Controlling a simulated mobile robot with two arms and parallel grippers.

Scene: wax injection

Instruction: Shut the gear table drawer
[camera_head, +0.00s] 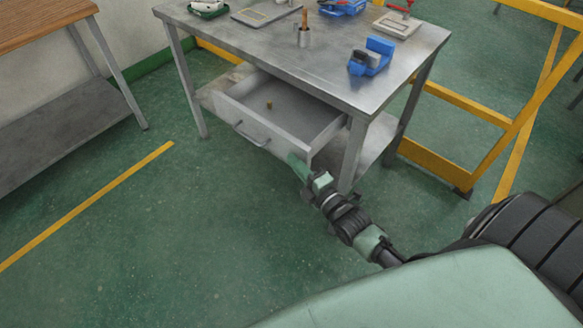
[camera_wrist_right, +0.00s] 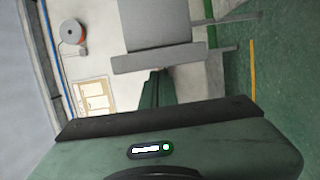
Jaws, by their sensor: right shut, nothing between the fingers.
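The grey metal gear table (camera_head: 290,50) stands at the top middle of the head view. Its drawer (camera_head: 252,133) is pulled out, with a bar handle on the front panel. My right gripper (camera_head: 294,160) is shut and empty at the right end of the drawer front. I cannot tell whether it touches the panel. In the right wrist view the shut fingers (camera_wrist_right: 152,86) point at a grey panel, which looks like the drawer front (camera_wrist_right: 155,59). My left gripper is not in view.
A yellow rail frame (camera_head: 435,166) stands right of the table. A wooden-topped bench (camera_head: 40,20) is at the left. The green floor in front of the drawer is clear.

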